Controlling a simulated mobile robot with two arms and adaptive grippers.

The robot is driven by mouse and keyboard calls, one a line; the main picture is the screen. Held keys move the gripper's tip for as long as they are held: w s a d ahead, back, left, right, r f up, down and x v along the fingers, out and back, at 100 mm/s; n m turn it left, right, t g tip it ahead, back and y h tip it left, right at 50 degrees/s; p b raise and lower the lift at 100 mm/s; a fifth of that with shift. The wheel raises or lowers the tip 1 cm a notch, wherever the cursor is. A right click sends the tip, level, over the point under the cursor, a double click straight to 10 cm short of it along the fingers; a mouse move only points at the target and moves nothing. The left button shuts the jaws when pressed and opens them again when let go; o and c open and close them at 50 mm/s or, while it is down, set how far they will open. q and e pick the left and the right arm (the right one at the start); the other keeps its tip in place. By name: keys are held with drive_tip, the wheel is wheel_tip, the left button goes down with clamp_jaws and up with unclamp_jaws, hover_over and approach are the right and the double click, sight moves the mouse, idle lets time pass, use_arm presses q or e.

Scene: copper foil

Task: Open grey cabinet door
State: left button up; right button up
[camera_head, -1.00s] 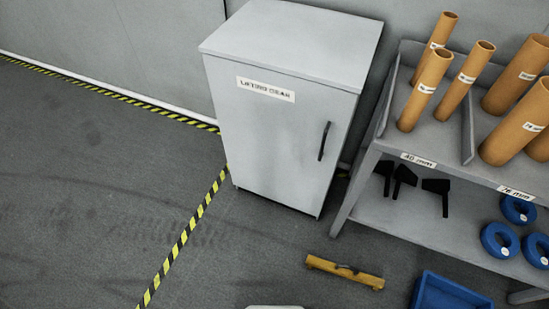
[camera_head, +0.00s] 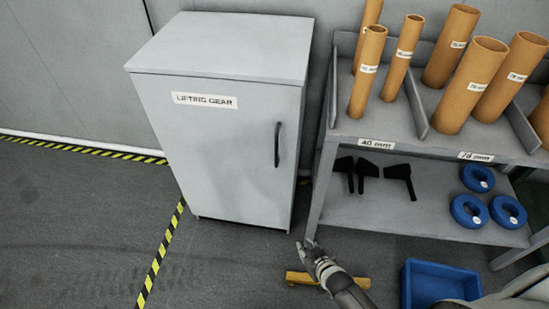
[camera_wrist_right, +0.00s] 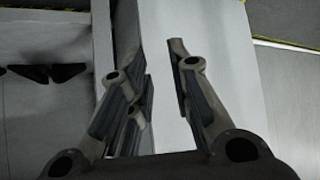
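The grey cabinet (camera_head: 215,150) stands against the wall in the head view, its door shut. A label on the door reads "LIFTING GEAR". A black vertical handle (camera_head: 277,145) sits near the door's right edge. My right gripper (camera_head: 306,244) is low in front of the cabinet, below the handle and apart from it. In the right wrist view the fingers of the right gripper (camera_wrist_right: 165,85) are spread with nothing between them, and a pale grey surface lies beyond. I cannot make out the handle there. My left gripper is in neither view.
A grey shelf rack (camera_head: 395,122) with cardboard tubes, blue rings and black parts stands close at the cabinet's right. A yellow bar (camera_head: 298,278) and a blue bin (camera_head: 430,284) are on the floor. The floor left of the cabinet is clear.

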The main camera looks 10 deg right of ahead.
drive_tip(key=w+a+r+t+y+b, duration=0.15)
drive_tip(key=w+r+t+b, duration=0.35)
drive_tip(key=w+r, duration=0.75)
drive_tip(key=t+b, duration=0.2)
drive_tip(key=t, duration=0.1)
approach(277, 148)
drive_tip(key=shift+y, duration=0.25)
drive_tip(key=w, duration=0.6)
drive_tip(key=w+a+b, duration=0.1)
drive_tip(key=w, duration=0.2)
drive_tip(key=shift+w+a, duration=0.1)
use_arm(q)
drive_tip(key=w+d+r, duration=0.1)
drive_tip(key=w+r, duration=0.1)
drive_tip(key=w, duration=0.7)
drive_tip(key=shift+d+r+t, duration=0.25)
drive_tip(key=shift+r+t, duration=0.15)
use_arm(e)
drive_tip(key=shift+w+a, duration=0.15)
drive_tip(key=shift+w, duration=0.5)
clamp_jaws()
